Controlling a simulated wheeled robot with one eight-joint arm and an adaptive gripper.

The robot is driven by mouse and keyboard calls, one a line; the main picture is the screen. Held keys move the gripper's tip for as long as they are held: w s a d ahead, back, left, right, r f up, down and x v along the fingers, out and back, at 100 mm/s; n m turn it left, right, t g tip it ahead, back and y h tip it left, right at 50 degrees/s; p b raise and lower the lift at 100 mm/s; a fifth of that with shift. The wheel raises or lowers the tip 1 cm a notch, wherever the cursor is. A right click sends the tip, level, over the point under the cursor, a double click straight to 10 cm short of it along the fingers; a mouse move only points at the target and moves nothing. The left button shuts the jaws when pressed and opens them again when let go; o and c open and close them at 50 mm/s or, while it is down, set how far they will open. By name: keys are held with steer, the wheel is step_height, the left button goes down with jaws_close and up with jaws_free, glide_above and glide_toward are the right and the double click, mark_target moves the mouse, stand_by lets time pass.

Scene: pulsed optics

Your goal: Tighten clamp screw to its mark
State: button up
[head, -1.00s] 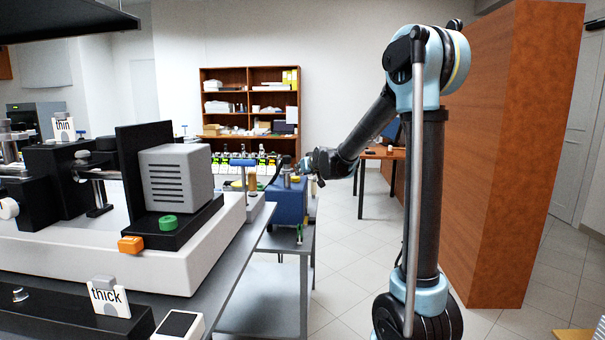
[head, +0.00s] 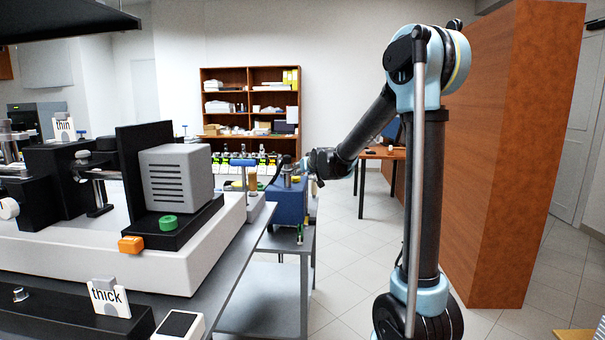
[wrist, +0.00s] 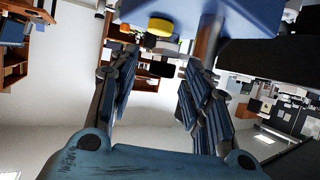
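A blue T-shaped handle (head: 243,162) stands on a post at the far end of the bench. It may be the clamp screw, but I cannot tell for sure, and no mark is readable. My gripper (head: 300,164) is at the far end of the bench, by the top of a blue box (head: 288,204) with a grey post on it. In the wrist view my gripper (wrist: 152,82) has its two fingers apart with nothing visible between them. A blue body (wrist: 260,22), a yellow knob (wrist: 160,26) and a brownish post (wrist: 208,40) lie beyond the fingertips.
A grey vented housing (head: 176,181) with a green knob (head: 168,222) and an orange block (head: 131,244) stands on a white base (head: 150,270). Signs read "thick" (head: 108,297) and "thin" (head: 64,130). A wooden cabinet (head: 510,150) stands at right; open floor (head: 345,260) lies between.

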steer(key=shift+s, duration=0.1)
steer(key=v, duration=1.1)
steer(key=shift+s+r, duration=0.25)
steer(key=shift+d, duration=0.15)
